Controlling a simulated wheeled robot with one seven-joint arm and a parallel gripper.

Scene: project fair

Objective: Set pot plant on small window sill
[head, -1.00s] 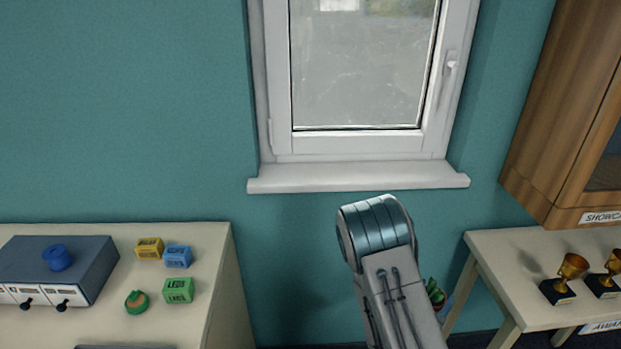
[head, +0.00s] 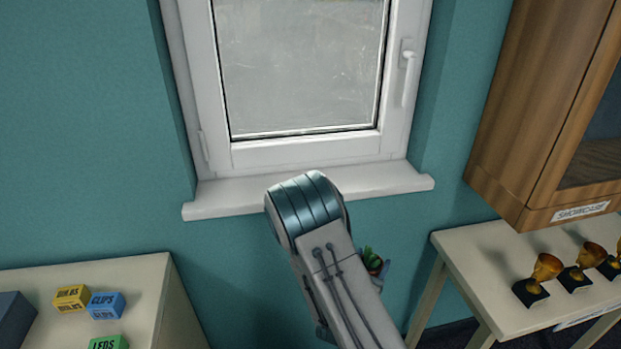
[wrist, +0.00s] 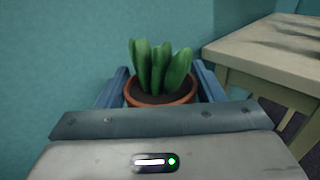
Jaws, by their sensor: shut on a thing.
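The pot plant shows in the wrist view as thick green leaves (wrist: 160,68) in a terracotta pot (wrist: 162,99) with dark soil. My gripper (wrist: 163,88) is shut on the pot, with a blue finger at each side, and the plant is upright. In the head view, only some green leaves (head: 372,261) show beside my arm, which hides the rest of the pot and most of the gripper. The small window sill (head: 385,180) is white and runs below the closed window. It is bare where visible; my arm covers part of its front edge. The plant is below sill height.
A table with gold trophies (head: 545,268) stands at the right, under a wooden showcase (head: 540,130). A cream table (head: 150,290) at the lower left holds a yellow box (head: 72,298), a blue box (head: 106,305) and a green box (head: 108,343).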

